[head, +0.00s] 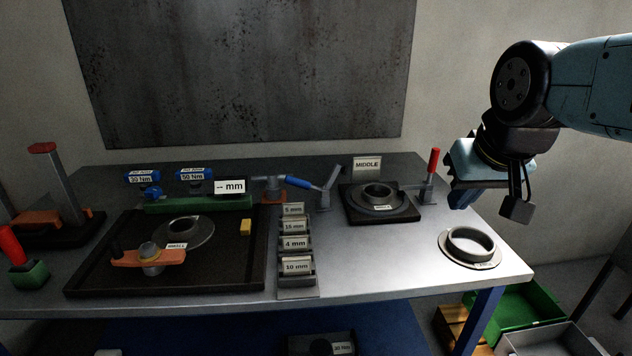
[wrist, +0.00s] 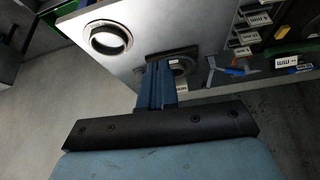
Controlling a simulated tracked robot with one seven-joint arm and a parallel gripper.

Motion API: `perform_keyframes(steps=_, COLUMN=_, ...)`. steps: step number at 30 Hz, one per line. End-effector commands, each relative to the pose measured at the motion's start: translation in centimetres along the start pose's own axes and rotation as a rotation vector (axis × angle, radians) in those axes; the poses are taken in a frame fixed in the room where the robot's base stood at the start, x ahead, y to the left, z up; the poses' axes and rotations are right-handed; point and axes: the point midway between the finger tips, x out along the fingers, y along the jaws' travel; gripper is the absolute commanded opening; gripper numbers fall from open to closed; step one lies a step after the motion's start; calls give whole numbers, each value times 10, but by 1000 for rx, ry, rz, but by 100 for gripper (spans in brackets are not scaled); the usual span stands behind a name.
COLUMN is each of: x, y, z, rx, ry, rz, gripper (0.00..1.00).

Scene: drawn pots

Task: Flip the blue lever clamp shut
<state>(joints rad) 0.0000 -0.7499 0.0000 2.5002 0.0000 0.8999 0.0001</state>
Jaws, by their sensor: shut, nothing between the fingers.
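The blue lever clamp (head: 298,182) is at the back middle of the bench. Its blue handle lies nearly level, and a grey forked bracket (head: 328,190) stands at its right end. I cannot tell exactly how the two join. The blue handle also shows small in the wrist view (wrist: 236,71). My gripper (head: 464,199) hangs over the right end of the bench, well to the right of the clamp and apart from it. In the wrist view its blue fingers (wrist: 158,70) are together with nothing between them. They hide part of a dark plate with a ring.
A red-handled upright lever (head: 433,165) stands beside the MIDDLE ring plate (head: 378,203), between my gripper and the blue clamp. A loose grey ring (head: 470,248) lies at the right front. Labelled bins (head: 295,255) stand in front of the clamp. A dark tray (head: 215,270) is left.

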Motion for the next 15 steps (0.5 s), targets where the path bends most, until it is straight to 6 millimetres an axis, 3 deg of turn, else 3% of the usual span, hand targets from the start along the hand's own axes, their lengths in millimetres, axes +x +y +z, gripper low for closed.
perform_keyframes(steps=7, x=0, y=-3, z=-18, rx=-4, ry=-21, rz=1, gripper=0)
perform_keyframes(steps=15, x=7, y=-13, z=-72, rx=-11, ry=-75, rz=21, gripper=0)
